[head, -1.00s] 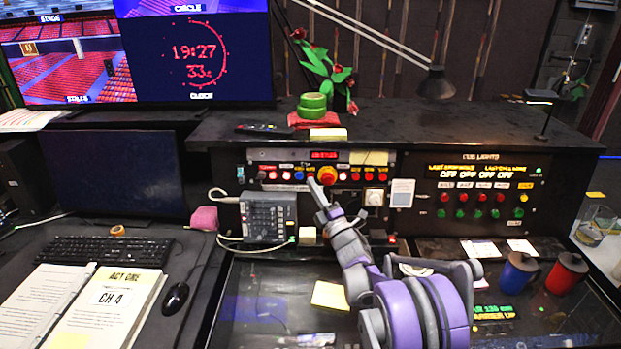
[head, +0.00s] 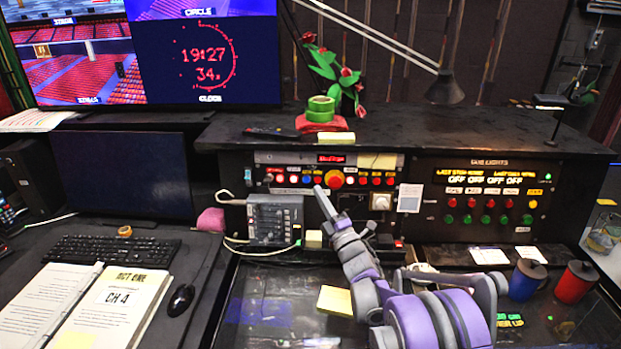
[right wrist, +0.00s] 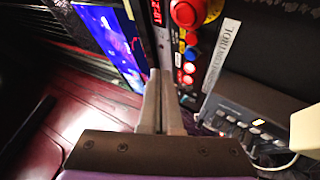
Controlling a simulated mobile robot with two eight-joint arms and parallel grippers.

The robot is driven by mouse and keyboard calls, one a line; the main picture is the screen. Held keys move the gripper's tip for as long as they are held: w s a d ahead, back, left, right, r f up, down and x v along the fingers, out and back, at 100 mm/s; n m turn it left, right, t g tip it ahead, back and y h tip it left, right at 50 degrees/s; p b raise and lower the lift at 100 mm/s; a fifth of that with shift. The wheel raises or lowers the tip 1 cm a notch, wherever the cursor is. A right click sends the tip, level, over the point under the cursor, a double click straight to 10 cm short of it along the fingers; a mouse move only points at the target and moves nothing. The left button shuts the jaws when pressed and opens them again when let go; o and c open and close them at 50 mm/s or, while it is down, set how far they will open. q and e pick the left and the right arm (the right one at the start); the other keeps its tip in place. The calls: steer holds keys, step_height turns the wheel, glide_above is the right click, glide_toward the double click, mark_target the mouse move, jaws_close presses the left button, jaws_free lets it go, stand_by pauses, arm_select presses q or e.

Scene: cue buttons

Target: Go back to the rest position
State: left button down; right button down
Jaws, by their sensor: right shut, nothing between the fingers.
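My right gripper (head: 319,190) is shut and empty in the head view, its tip close to the cue button panel (head: 262,172) below the large red button (head: 336,179). I cannot tell whether the tip touches the panel. In the right wrist view the closed fingers (right wrist: 160,75) point toward the panel, with the large red button (right wrist: 186,13) just beyond them to the right. My left gripper is not in view.
A grey keypad box (head: 274,219) stands left of the gripper. A blue mug (head: 526,279) and a red mug (head: 574,282) stand at the right. A second panel (head: 480,200) with red and green buttons is to the right. An open binder (head: 110,310) lies at the left.

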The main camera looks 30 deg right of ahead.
steer(key=shift+a, duration=0.1)
steer(key=s+a+f+m+g, duration=0.6)
steer(key=s, duration=0.6)
steer(key=s+a+f+m+g, duration=0.5)
steer(key=s+a+f+m, duration=0.1)
steer(key=s, duration=0.5)
steer(key=s+a+f+m+g, duration=0.6)
steer(key=s+a+f, duration=0.1)
steer(key=s, duration=0.5)
steer(key=shift+s+a+g, duration=0.3)
steer(key=shift+s+a, duration=0.05)
steer(key=shift+a, duration=0.4)
steer(key=shift+d, duration=0.15)
